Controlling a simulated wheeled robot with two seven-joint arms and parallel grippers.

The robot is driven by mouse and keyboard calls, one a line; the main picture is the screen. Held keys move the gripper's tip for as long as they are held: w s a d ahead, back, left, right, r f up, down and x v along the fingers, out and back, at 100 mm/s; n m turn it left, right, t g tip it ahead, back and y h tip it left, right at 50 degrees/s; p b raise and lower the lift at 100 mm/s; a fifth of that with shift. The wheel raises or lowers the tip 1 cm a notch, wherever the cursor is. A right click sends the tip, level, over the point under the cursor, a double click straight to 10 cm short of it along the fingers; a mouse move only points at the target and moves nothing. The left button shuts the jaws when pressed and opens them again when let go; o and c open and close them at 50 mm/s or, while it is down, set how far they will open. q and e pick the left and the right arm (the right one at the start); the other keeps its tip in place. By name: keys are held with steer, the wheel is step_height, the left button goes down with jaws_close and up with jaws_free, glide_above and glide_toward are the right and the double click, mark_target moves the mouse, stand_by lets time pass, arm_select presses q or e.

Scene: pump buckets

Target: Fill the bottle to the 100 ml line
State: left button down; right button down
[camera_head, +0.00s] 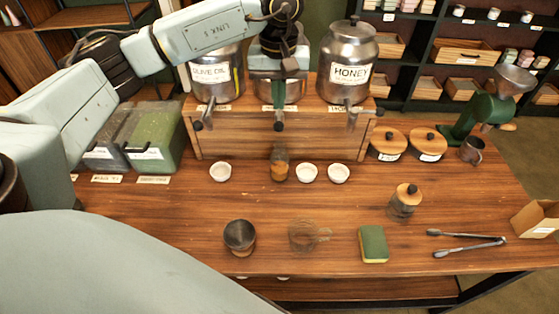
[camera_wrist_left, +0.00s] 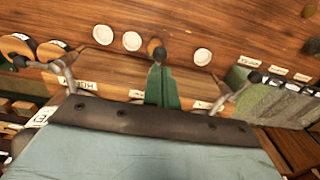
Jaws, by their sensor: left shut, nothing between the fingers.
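The small clear bottle (camera_head: 279,168) stands upright on the table below the middle bucket, with amber-brown contents low in it. Its fill line is too small to read. My left gripper (camera_head: 279,121) points down in front of the middle bucket (camera_head: 281,91), above the bottle. Its green fingers are shut and hold nothing; in the left wrist view they show at the centre (camera_wrist_left: 160,88). They hide most of the middle tap, so I cannot tell whether they touch it. My right gripper is not in view.
The olive oil bucket (camera_head: 217,75) and honey bucket (camera_head: 349,60) flank the middle one on a wooden stand (camera_head: 235,141). White cups (camera_head: 306,173) stand beside the bottle. A clear cup (camera_head: 303,237), sponge (camera_head: 373,245) and tongs (camera_head: 466,242) lie nearer the front.

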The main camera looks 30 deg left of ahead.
arm_select(q)
step_height(320, 180, up, 5)
steer(key=p, duration=0.3)
steer(key=shift+f, duration=0.1)
stand_by(0.6)
